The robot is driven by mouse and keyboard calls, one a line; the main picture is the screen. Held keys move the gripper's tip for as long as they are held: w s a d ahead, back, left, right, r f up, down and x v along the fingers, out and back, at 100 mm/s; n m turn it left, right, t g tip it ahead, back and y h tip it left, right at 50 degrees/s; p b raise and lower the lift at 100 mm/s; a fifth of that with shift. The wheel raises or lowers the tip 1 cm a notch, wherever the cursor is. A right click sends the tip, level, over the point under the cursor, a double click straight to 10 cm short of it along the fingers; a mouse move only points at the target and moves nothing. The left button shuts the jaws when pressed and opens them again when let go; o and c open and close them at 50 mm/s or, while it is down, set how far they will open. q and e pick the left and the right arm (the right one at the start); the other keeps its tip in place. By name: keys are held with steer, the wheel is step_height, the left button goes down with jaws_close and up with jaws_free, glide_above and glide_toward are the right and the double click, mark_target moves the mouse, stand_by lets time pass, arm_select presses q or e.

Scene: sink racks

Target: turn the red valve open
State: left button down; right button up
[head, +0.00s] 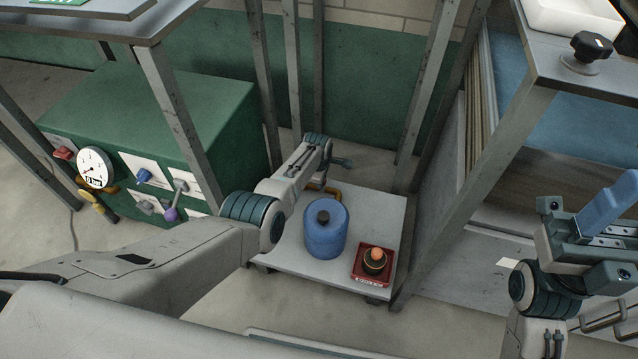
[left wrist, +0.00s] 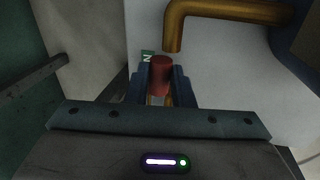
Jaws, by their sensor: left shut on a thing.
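A red cylindrical part, which looks like the red valve's handle (left wrist: 161,76), sits between the fingers of my left gripper (left wrist: 160,88) in the left wrist view. The gripper is shut on it. A bent yellow-orange pipe (left wrist: 205,12) runs just above it, and part of one shows in the head view (head: 326,187) by the low shelf. In the head view the left arm reaches over that shelf, and its wrist hides the red part. I cannot tell how far the valve is turned. My right gripper (head: 590,228) is raised at the right edge, with a blue finger showing.
A green cabinet (head: 180,110) with gauge and knobs is left.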

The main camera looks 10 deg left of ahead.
arm_select(q)
steer(key=shift+w+n, duration=0.25)
steer(key=shift+n, duration=0.05)
steer(key=shift+r, duration=0.1)
steer(key=c, duration=1.3)
jaws_free()
steer(key=shift+o, duration=0.2)
